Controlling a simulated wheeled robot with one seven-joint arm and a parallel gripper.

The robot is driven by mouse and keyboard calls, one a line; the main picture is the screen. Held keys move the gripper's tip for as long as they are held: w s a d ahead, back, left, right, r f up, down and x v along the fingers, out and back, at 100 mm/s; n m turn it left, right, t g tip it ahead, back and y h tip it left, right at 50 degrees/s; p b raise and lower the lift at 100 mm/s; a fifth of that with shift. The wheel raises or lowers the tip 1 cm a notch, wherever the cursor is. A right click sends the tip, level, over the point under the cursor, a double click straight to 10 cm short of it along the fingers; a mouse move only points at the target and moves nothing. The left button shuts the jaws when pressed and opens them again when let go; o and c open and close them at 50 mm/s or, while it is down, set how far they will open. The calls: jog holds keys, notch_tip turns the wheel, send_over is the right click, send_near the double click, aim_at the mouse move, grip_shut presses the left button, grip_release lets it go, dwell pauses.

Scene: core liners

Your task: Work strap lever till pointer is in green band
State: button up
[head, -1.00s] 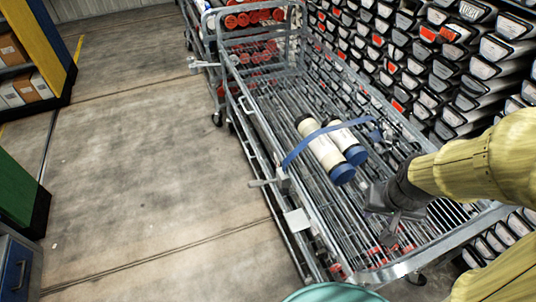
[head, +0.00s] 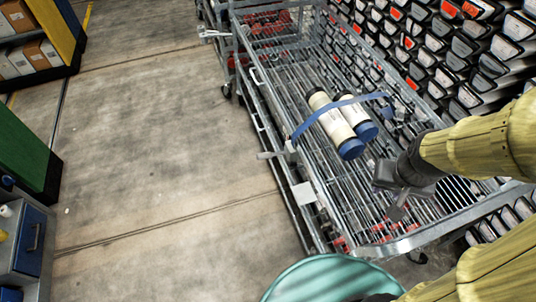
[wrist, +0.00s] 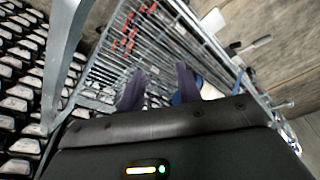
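Two pale tubes with blue caps (head: 330,122) lie side by side on the wire cart (head: 400,245). A blue strap (head: 340,108) crosses over them. A grey lever (head: 272,155) sticks out from the cart's left rail at the strap's end; it seems to show in the wrist view (wrist: 255,45). The pointer and green band are too small to make out. My gripper (head: 398,208) is over the near right part of the cart, apart from the lever and tubes. In the wrist view its two dark fingers (wrist: 160,92) are spread with nothing between them.
A white plate (head: 303,194) hangs on the cart's left side. A stacked wall of trays (head: 470,60) closes the right side. The concrete floor (head: 150,150) left of the cart is clear. A blue cabinet (head: 25,245) stands at far left.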

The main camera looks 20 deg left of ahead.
grip_shut()
dwell(1.5)
